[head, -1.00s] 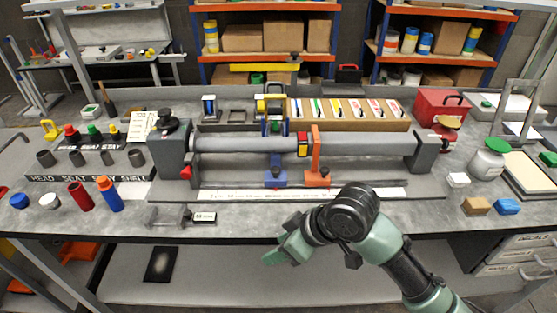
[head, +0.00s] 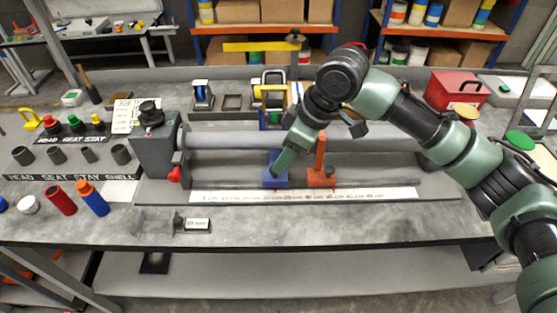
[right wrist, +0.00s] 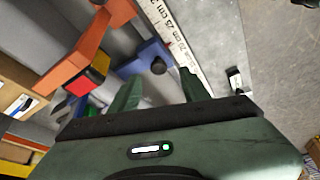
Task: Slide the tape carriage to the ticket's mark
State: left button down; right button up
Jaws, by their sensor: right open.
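A blue carriage (head: 275,179) and an orange carriage (head: 321,177) stand side by side on the bench fixture, behind a white ruler strip (head: 300,195). I cannot tell for sure which is the tape carriage. My right gripper (head: 281,165) is open, its fingers pointing down at the blue carriage. In the right wrist view the open fingers (right wrist: 158,90) lie either side of the blue carriage's black knob (right wrist: 158,66), which is beyond them; I cannot tell if they touch. The orange carriage (right wrist: 88,55) is to the left. A written paper, perhaps the ticket (head: 125,116), stands at left.
A grey roller (head: 230,140) runs along the fixture behind the carriages. A small label holder (head: 195,225) is in front. A red toolbox (head: 455,92) stands at back right, and the bench front is mostly clear.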

jog(key=shift+x, duration=2.4)
jog(key=shift+w, duration=0.1)
grip_shut()
